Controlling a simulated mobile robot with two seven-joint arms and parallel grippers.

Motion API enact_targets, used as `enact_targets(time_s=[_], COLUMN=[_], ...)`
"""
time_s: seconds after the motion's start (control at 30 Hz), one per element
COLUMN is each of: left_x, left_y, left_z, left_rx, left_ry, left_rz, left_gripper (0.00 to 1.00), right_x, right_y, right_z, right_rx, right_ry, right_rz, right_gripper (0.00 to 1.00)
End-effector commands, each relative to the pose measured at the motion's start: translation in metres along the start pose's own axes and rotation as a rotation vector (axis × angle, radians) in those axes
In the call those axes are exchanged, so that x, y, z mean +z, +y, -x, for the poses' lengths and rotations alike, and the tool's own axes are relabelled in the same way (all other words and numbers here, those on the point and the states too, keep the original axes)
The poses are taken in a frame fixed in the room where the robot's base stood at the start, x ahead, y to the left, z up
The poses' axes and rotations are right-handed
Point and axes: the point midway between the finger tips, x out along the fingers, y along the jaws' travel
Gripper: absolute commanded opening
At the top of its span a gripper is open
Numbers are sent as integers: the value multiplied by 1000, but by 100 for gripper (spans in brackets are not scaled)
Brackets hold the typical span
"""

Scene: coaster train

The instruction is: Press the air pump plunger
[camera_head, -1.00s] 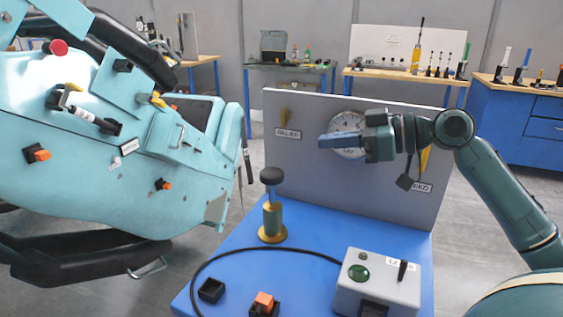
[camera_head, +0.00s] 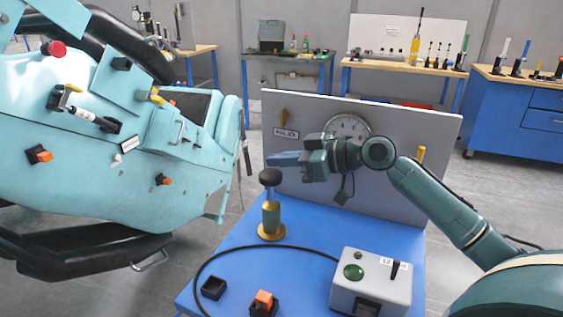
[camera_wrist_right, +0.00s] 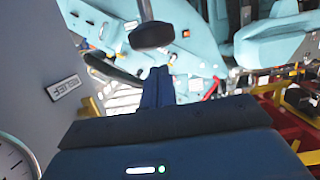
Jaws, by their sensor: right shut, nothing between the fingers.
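The air pump has a brass body (camera_head: 271,220) standing upright on the blue bench and a dark round plunger knob (camera_head: 270,177) on a raised rod. My right gripper (camera_head: 270,159) is shut and empty, held level and pointing left. In the head view its fingertips appear just above and behind the knob; I cannot tell the exact gap. In the right wrist view the dark knob (camera_wrist_right: 152,36) appears beyond the shut blue fingers (camera_wrist_right: 158,84), with space visible between them. My left gripper is not in view.
A grey panel (camera_head: 400,190) with a round gauge (camera_head: 349,127) and yellow levers stands behind the pump. A grey control box (camera_head: 371,283), an orange button (camera_head: 264,300) and a black cable share the blue bench top (camera_head: 330,222). A teal coaster car (camera_head: 80,190) fills the left.

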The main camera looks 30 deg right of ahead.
Motion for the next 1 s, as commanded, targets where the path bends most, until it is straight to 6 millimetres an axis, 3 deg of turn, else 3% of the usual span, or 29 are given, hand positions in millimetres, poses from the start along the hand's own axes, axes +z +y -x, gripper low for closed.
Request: enact_targets(time_s=[0.2,0.63,1.0], left_x=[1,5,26], left_y=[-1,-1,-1], left_z=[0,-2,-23], left_rx=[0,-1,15], left_ry=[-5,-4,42], left_rz=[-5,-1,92], left_gripper=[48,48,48], right_x=[14,19,70], right_y=[0,0,0], right_z=[-3,-4,-17], right_rx=[0,0,-2], right_ry=[0,1,-4], right_rz=[-1,0,-3], right_gripper=[0,0,0])
